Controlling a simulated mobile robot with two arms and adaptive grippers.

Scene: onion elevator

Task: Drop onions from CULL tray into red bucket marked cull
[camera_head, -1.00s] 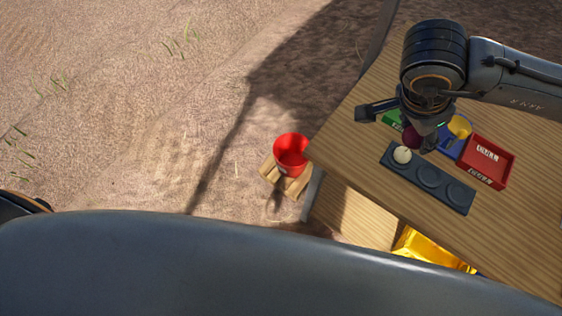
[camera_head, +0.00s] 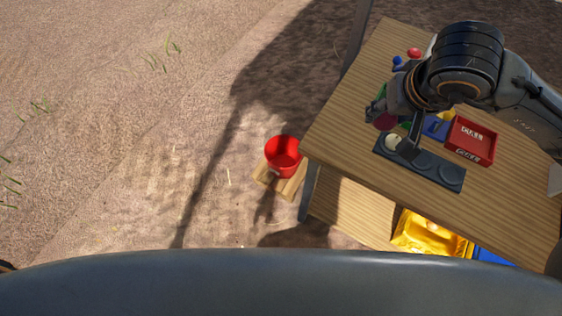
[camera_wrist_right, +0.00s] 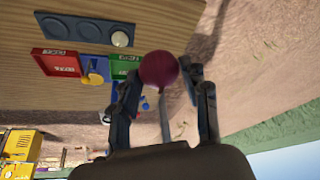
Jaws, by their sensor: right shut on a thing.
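My right gripper (camera_head: 396,128) is shut on a dark red onion (camera_head: 384,121), held above the table near its left part. The right wrist view also shows the onion (camera_wrist_right: 159,69) between the fingers (camera_wrist_right: 160,88). The red tray (camera_head: 482,132) with white lettering, too small to read surely, lies on the table and looks empty. The red bucket (camera_head: 283,155) stands left of the table, low on a wooden platform; no marking is readable on it. A whitish onion (camera_head: 393,142) sits in the left end of a dark plate. My left gripper is not in view.
The dark plate (camera_head: 440,175) with round recesses lies in front of the red tray. Blue and green trays (camera_wrist_right: 125,68) are partly hidden by my arm in the head view. A yellow bin (camera_head: 428,238) is below the table (camera_head: 340,130). Open ground lies left of the bucket.

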